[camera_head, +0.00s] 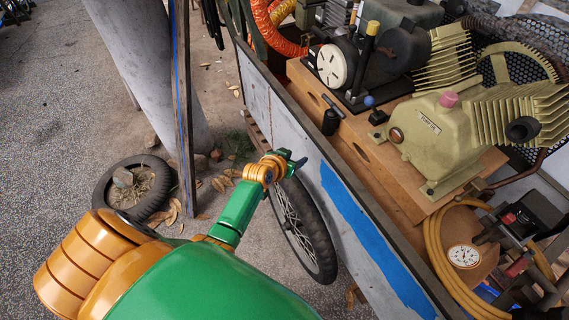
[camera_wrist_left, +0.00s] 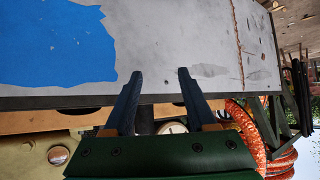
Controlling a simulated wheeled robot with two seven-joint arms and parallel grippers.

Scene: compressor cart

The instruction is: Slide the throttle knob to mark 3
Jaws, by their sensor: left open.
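My left gripper (camera_head: 288,161) is outside the cart's side panel, below and left of the wooden deck. In the left wrist view its two fingers (camera_wrist_left: 160,85) are apart with nothing held between them. A small black cylinder (camera_head: 330,121) stands upright on the deck near a short slot-like strip (camera_head: 333,106). A blue ball-topped control (camera_head: 369,101) is to its right, and a yellow-topped black lever (camera_head: 373,28) rises behind. I cannot tell which is the throttle knob, and no number marks are readable. My right gripper is not in view.
The grey side panel (camera_head: 258,95) with blue paint stands between my gripper and the deck. A white dial (camera_head: 332,66), an olive compressor (camera_head: 437,133) and orange hose (camera_head: 273,34) crowd the cart. A cart wheel (camera_head: 301,228) is below. Open ground lies to the left.

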